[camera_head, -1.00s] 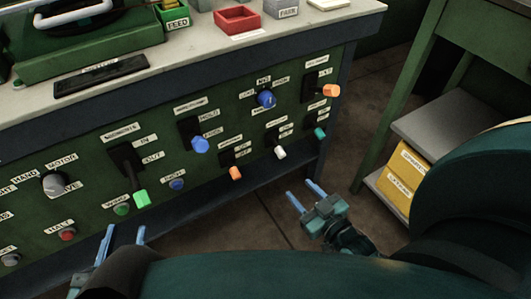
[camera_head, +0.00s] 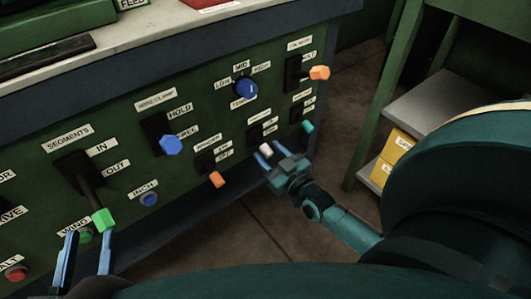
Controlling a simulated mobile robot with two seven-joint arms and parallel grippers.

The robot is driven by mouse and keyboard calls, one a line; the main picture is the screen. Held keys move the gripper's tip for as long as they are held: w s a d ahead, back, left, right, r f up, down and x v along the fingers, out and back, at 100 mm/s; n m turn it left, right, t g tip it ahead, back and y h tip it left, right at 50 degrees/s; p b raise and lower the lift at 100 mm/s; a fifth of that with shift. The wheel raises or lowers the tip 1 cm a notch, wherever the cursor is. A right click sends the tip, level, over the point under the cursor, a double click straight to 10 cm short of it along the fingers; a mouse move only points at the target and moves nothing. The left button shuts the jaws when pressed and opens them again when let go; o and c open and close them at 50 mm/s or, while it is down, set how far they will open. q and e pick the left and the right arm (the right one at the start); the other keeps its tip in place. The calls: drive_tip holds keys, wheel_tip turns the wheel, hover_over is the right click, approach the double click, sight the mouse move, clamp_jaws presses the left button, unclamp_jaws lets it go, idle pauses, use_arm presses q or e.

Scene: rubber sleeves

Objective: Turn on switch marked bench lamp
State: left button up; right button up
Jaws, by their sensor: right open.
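A green panel (camera_head: 190,215) carries several switches with small labels. I cannot read which one says bench lamp. A low row holds an orange-tipped lever (camera_head: 217,180), a white-tipped lever (camera_head: 266,149) and a teal-tipped lever (camera_head: 308,127). My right gripper (camera_head: 268,154) is open, its two blue fingers pointing at the white-tipped lever. The white tip appears between or just in front of the fingertips; contact cannot be told. My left gripper (camera_head: 88,236) is open and empty at lower left, below the green-tipped SEGMENTS lever (camera_head: 103,219).
A blue-knobbed HOLD lever (camera_head: 171,145), a blue rotary knob (camera_head: 246,89) and an orange-tipped lever (camera_head: 320,73) sit higher up. A blue INCH button (camera_head: 149,199) is at lower left. Floor below the panel is clear.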

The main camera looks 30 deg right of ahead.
drive_tip(key=shift+w, duration=1.15)
drive_tip(key=shift+c, duration=0.6)
